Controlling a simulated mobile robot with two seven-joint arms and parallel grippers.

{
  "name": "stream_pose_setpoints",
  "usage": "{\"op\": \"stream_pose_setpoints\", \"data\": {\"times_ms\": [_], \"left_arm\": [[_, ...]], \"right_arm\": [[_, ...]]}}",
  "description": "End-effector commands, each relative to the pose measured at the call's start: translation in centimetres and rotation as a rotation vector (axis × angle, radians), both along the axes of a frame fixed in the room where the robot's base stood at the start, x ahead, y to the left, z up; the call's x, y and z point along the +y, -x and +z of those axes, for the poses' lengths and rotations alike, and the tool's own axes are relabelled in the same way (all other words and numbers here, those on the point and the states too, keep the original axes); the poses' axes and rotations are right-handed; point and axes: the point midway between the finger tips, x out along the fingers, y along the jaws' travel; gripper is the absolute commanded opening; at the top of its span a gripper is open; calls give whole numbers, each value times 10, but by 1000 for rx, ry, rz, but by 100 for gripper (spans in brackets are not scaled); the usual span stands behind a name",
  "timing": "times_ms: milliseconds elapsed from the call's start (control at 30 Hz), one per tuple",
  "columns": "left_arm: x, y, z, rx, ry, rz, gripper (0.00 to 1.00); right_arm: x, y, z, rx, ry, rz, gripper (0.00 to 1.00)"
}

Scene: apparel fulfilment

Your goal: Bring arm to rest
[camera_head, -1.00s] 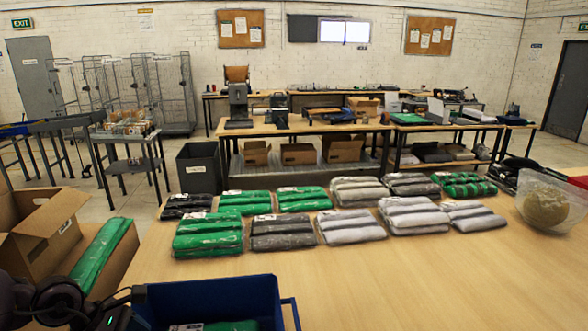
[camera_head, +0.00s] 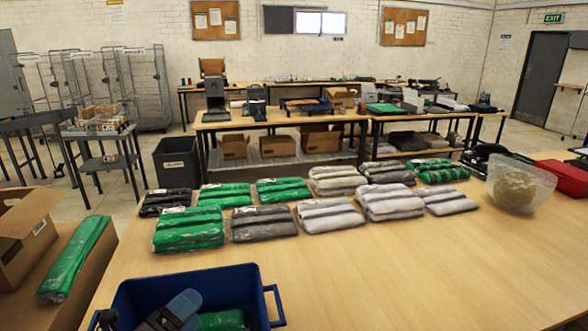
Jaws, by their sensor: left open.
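My left gripper (camera_head: 168,314) shows at the bottom edge, in front of and over the blue bin (camera_head: 240,279). It is open, and I see nothing held in it. Most of my left arm is below the picture. Inside the bin, a green packed garment (camera_head: 222,320) shows partly behind the gripper. My right gripper is not in view.
Several bagged garments, green, grey and white, lie in two rows on the wooden table (camera_head: 400,270). A clear bowl (camera_head: 519,186) and a red case (camera_head: 562,177) are at the right. An open carton (camera_head: 25,230) and a green pack (camera_head: 78,256) are at the left. The table's front right is clear.

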Motion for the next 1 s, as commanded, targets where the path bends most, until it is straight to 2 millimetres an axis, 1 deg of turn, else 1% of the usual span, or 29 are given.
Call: {"op": "stream_pose_setpoints", "data": {"times_ms": [33,133,233,300,367,433,533,700,1000], "left_arm": [[8,2,-3,72,116,92,74],[30,6,-14,222,335,285,74],[53,19,-33,381,544,480,74],[68,34,-50,497,685,617,74],[79,49,-66,596,800,733,74],[89,71,-84,709,922,866,74],[98,99,-104,837,1054,1016,74],[101,136,-125,993,1197,1193,74],[99,188,-143,1183,1356,1408,74]], "right_arm": [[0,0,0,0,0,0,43],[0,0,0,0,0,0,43],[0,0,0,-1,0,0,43],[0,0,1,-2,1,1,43],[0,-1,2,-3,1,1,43],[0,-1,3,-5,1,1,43],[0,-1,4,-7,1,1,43],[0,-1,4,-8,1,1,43],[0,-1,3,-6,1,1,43]]}}
